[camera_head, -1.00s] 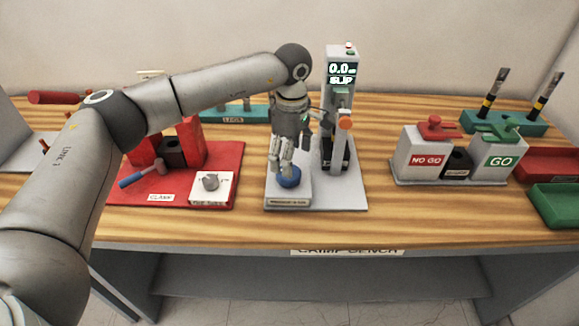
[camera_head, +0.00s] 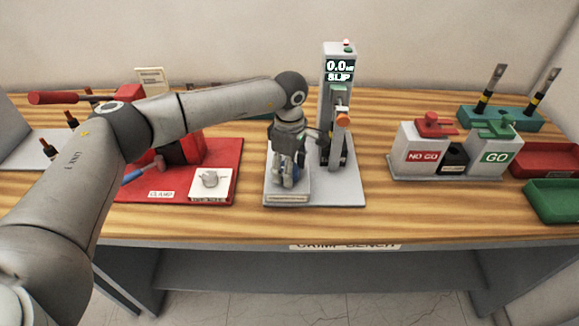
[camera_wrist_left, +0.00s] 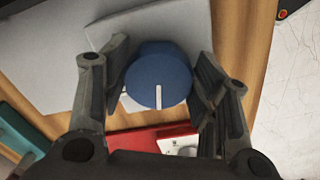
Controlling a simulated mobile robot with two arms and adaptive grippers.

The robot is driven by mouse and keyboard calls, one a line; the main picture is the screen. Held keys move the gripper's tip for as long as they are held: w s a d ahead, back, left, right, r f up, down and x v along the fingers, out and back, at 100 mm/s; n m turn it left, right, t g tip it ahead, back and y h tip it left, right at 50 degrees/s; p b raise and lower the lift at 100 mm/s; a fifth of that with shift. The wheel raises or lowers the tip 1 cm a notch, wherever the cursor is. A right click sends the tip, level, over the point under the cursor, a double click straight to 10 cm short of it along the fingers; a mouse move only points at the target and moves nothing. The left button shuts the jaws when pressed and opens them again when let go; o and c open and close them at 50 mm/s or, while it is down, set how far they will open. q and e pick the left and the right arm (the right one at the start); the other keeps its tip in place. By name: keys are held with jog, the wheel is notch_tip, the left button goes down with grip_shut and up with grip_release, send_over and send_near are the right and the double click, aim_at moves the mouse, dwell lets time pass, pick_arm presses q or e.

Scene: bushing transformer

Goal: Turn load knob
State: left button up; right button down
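The load knob is a round blue knob with a white pointer line; in the left wrist view the blue knob (camera_wrist_left: 158,75) sits between my fingers. In the head view it is mostly hidden by my left gripper (camera_head: 288,176), which points down over the grey plate (camera_head: 345,191) of the tester. In the wrist view my left gripper (camera_wrist_left: 162,82) is open, with one finger pad on each side of the knob. Narrow gaps seem to show; contact is not clear. The tester column (camera_head: 338,65) has a display reading 0.0 and SLIP. My right gripper is not in view.
A red clamp base (camera_head: 225,152) with a white-plated grey knob (camera_head: 209,179) lies left of the tester. The NO GO and GO blocks (camera_head: 424,158) stand right, with red (camera_head: 548,160) and green (camera_head: 560,199) trays beyond. The tester's column rises close beside my gripper.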

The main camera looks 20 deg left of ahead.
pick_arm(q)
jog(key=shift+c, duration=0.8)
